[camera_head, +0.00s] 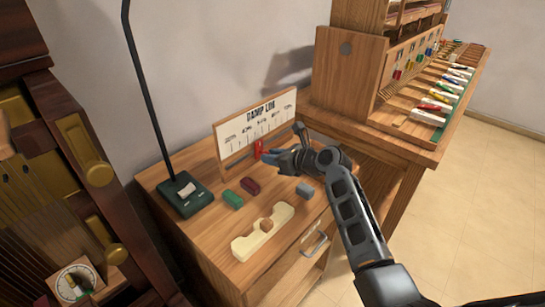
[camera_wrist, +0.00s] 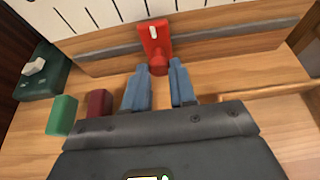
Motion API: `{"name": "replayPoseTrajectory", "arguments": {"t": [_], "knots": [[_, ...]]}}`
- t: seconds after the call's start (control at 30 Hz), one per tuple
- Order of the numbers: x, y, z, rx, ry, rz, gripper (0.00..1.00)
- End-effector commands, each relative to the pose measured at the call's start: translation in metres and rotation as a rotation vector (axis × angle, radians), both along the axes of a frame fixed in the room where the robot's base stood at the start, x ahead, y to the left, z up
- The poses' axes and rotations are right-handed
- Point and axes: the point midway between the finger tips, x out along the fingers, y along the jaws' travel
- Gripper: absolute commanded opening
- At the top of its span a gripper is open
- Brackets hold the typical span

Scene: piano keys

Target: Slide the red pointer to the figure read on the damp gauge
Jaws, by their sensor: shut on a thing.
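The red pointer (camera_wrist: 155,40) sits on the rail along the lower edge of the damp log board (camera_head: 255,125), pointing up at its scale. It also shows in the head view (camera_head: 258,149). My gripper (camera_wrist: 158,76) is at the pointer, with its blue fingers on both sides of the pointer's round red knob, shut on it. The scale figures are too small to read in the head view and cut off in the wrist view. A round white dial (camera_head: 74,283), seemingly the damp gauge, stands at the lower left; its reading is too small to tell.
A green block (camera_head: 233,199), a dark red block (camera_head: 250,186), a grey block (camera_head: 305,190) and a cream template (camera_head: 262,232) lie on the cabinet top. A lamp base (camera_head: 186,194) stands at left. A workbench (camera_head: 410,125) with piano keys is at right.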

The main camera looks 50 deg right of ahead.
Motion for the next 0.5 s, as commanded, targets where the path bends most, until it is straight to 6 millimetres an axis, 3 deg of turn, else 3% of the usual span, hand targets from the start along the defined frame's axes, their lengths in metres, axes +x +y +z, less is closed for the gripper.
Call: {"name": "replayPoseTrajectory", "arguments": {"t": [0.3, 0.5], "knots": [[0.003, -0.069, 0.0, 0.001, 0.0, -0.007, 0.0], [0.003, -0.088, 0.0, -0.001, 0.0, -0.002, 0.0]]}}
